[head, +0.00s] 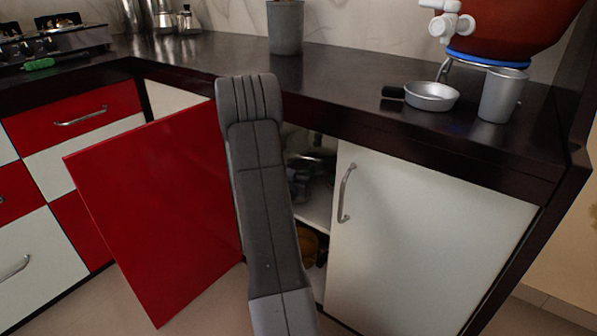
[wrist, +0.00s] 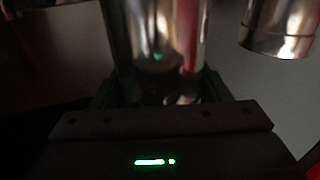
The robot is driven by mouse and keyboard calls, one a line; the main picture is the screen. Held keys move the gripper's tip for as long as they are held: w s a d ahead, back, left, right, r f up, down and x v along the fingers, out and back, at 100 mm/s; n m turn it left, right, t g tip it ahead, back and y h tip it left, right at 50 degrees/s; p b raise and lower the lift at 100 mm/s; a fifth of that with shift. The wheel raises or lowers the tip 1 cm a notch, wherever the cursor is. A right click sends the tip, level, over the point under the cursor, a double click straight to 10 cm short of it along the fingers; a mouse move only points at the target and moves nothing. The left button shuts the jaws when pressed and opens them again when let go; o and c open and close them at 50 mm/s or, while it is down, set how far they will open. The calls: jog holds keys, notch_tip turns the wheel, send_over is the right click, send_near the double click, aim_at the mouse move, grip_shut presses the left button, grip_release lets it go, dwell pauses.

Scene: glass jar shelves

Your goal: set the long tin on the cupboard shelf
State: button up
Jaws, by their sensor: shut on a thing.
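In the wrist view my gripper (wrist: 157,88) is shut on a shiny metal cylinder, the long tin (wrist: 150,40), which stands between its green-edged fingers. The view is dark and the tin's base is hidden, so I cannot tell whether it touches the shelf. In the head view my arm covers the gripper and the tin. The cupboard's pale shelf (head: 318,212) shows through the opening just right of my arm.
The red cupboard door (head: 155,205) stands open at left; the white door (head: 425,235) is shut. Metal cookware (head: 302,180) is in the cupboard, and another metal vessel (wrist: 280,28) hangs or stands right of the tin. A pan (head: 432,96) and cup (head: 502,95) stand on the counter.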

jog(key=shift+f, duration=0.45)
dwell(0.4)
jog(key=o, duration=1.3)
jog(key=shift+c, duration=0.2)
jog(key=v, duration=0.8)
dwell(0.8)
jog(key=shift+s, duration=0.1)
